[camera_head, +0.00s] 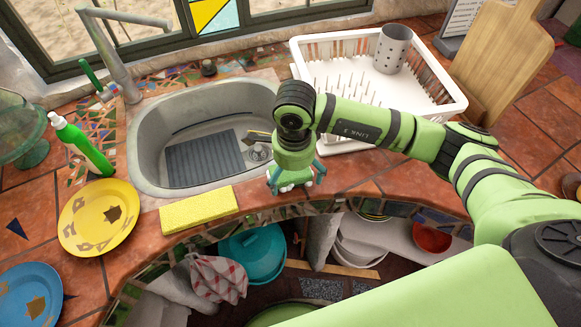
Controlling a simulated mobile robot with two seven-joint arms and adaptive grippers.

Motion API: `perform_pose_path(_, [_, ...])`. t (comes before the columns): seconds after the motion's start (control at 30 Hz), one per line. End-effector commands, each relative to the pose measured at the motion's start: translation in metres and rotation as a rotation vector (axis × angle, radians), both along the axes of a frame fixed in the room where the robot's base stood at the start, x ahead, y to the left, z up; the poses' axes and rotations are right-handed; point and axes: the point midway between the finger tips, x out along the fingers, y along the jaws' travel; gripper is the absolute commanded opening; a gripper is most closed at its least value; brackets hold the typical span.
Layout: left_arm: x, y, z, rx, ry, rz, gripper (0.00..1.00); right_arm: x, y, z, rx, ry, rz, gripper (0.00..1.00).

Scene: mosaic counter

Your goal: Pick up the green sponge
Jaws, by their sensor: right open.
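My right gripper (295,183) points down at the front rim of the sink, its fingers spread and open. Small pale and green parts show between and beside the fingers; I cannot tell whether a green sponge is among them. The one sponge I see clearly is yellow (198,208). It lies flat on the tiled front edge of the counter, to the left of my right gripper and apart from it. No clearly green sponge shows. My left gripper is not in view.
The grey sink (150,150) holds a dark ridged mat (205,158). A green bottle (82,146), yellow plate (98,218) and blue plate (28,296) stand left. A white dish rack (445,95) with a metal cutlery holder (392,50) stands behind my right arm. Open shelves lie below.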

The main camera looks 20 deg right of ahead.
Motion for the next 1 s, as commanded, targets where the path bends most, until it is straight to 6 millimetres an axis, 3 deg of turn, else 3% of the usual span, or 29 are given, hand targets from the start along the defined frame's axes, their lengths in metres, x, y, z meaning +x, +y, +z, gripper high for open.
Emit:
perform_pose_path(0.3, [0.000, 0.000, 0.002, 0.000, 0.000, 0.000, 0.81, 0.000, 0.000, -0.008, 0.001, 0.000, 0.002, 1.00])
perform_pose_path(0.4, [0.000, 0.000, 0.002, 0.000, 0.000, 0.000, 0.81, 0.000, 0.001, -0.008, 0.001, 0.000, 0.002, 0.63])
perform_pose_path(0.43, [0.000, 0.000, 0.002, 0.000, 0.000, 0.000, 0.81, 0.000, 0.001, -0.008, 0.001, -0.001, 0.002, 0.56])
perform_pose_path(0.83, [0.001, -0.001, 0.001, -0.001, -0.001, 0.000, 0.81, 0.000, 0.001, -0.007, 0.002, 0.000, 0.002, 0.54])
perform_pose_path(1.0, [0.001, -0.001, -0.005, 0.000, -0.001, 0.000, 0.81, 0.001, 0.001, 0.002, 0.003, -0.003, 0.001, 0.54])
